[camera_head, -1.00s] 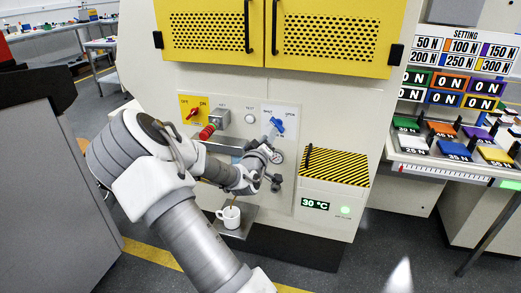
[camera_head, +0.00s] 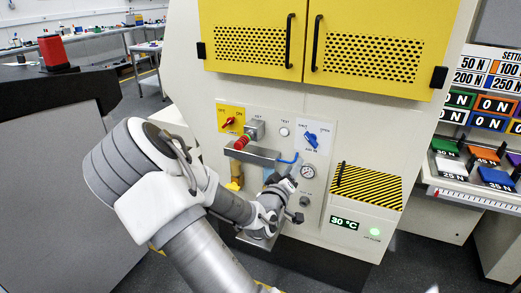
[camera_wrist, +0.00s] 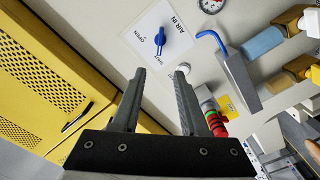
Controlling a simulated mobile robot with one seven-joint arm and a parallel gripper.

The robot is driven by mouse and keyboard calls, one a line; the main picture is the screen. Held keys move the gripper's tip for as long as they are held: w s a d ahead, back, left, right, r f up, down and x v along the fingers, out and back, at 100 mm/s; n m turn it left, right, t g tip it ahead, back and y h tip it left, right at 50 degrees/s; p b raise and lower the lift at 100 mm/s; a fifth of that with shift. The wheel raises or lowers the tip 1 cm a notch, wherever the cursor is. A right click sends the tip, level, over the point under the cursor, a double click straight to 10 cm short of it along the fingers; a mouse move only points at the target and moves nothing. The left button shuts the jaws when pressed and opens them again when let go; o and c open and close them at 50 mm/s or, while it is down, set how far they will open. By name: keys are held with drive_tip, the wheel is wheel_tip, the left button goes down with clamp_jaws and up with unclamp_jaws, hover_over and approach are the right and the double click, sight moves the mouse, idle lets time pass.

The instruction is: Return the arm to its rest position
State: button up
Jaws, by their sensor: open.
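My arm reaches from the bottom of the head view towards the machine's front panel, and its end is below the gauge. My gripper (camera_wrist: 161,73) shows in the wrist view with its two dark fingers apart and nothing between them. Beyond the fingertips are the white valve plate and its blue handle (camera_wrist: 160,40). The same blue handle (camera_head: 311,140) shows in the head view, above and to the right of my wrist. My wrist covers part of the small shelf (camera_head: 262,241) under the panel.
The panel carries a red switch (camera_head: 229,121), a key switch (camera_head: 254,129) and a gauge (camera_head: 308,171). A striped cover (camera_head: 366,187) and a temperature display (camera_head: 345,222) are right of my wrist. A dark-topped cabinet (camera_head: 45,135) stands at left. Coloured blocks lie on the right bench.

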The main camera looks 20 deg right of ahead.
drive_tip(key=a+f+m+g+y, duration=0.3)
drive_tip(key=a+f+y, duration=0.1)
drive_tip(key=a+y, duration=0.25)
drive_tip(key=s+a+r+n+y, duration=0.1)
drive_tip(key=s+a+r+y, duration=0.25)
drive_tip(key=a, duration=0.35)
drive_tip(key=s+a+r+y, duration=0.3)
drive_tip(key=a+r+y, duration=0.1)
drive_tip(key=a, duration=0.2)
drive_tip(key=s+a+r+n+g, duration=0.15)
drive_tip(key=s+r, duration=0.25)
drive_tip(key=s, duration=0.5)
drive_tip(key=s+a+r+n+g, duration=0.1)
drive_tip(key=s+a+r, duration=0.25)
drive_tip(key=s, duration=0.65)
wheel_tip(320, 180, up, 18)
drive_tip(key=p, duration=1.7)
drive_tip(key=shift+d+f, duration=0.15)
drive_tip(key=shift+d, duration=0.25)
